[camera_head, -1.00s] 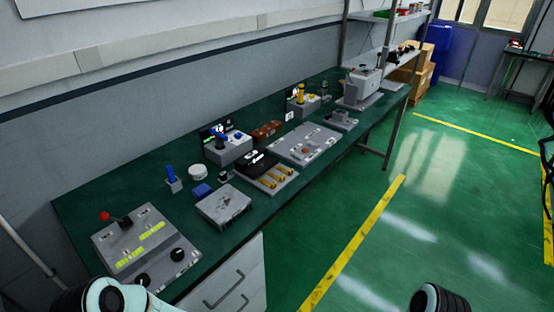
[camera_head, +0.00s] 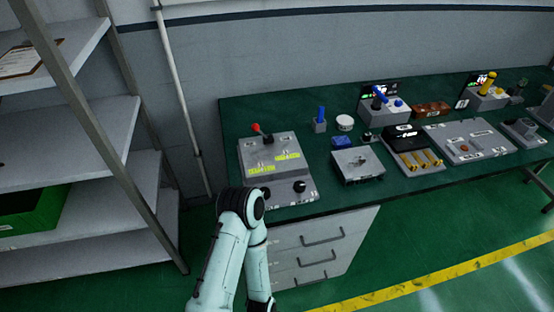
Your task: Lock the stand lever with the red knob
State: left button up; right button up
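The stand lever with the red knob (camera_head: 257,128) stands at the back left of a grey stand (camera_head: 274,180) with yellow-green markings, at the left end of the green table. The lever looks tilted to the left. My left arm comes up from the bottom of the picture, with its bent joint in front of the stand's front left corner. My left gripper cannot be made out. My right arm and gripper are out of view.
A green table (camera_head: 225,115) runs along the wall, with drawers (camera_head: 345,250) below. A blue-handled device (camera_head: 383,106), a grey box (camera_head: 357,165) and a panel with yellow handles (camera_head: 418,158) stand right of the stand. A metal shelf (camera_head: 90,185) is on the left.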

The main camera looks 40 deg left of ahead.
aim_at(255, 127)
jog(key=u, duration=1.5)
jog(key=i+j, duration=0.1)
jog(key=j, duration=0.35)
jog(key=i+j, duration=0.1)
jog(key=j, duration=0.35)
jog(key=i+j+z, duration=0.1)
jog(key=j, duration=0.35)
jog(key=i+j, duration=0.1)
jog(key=j, duration=0.35)
